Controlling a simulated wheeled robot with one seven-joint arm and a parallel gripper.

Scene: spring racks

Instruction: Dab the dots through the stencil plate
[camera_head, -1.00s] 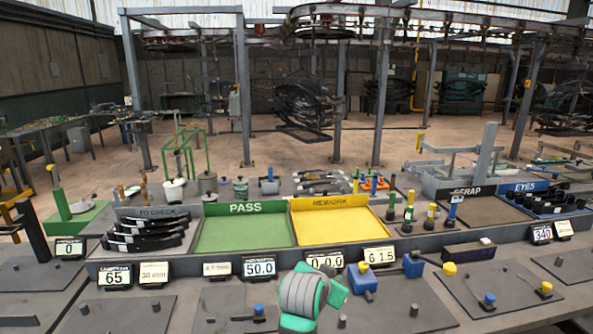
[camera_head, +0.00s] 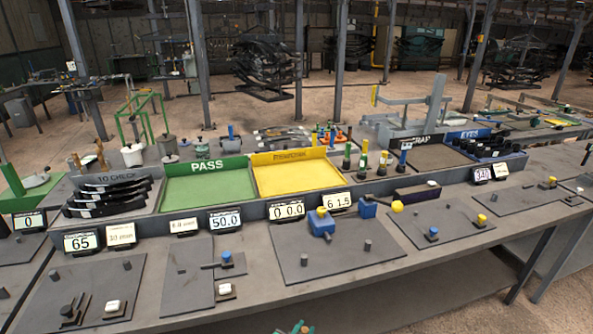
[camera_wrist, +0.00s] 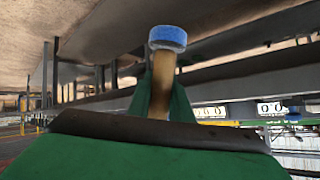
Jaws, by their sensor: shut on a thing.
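My gripper (camera_wrist: 162,100) fills the lower part of the wrist view, its green fingers shut around a brown wooden-looking handle (camera_wrist: 161,82) with a blue end (camera_wrist: 167,38). The far end of this tool is hidden behind the gripper. I cannot make out which thing is the stencil plate. Several flat dark plates lie on the bench, one with a blue knob (camera_head: 226,256) beside it.
The bench (camera_head: 255,292) carries a green PASS tray (camera_head: 208,188), a yellow tray (camera_head: 299,180), and dark curved leaves (camera_head: 105,198) at left. Upright tools with coloured bands, one blue-topped (camera_head: 403,160), stand right of the yellow tray. The bench's front edge lies between my gripper and the plates.

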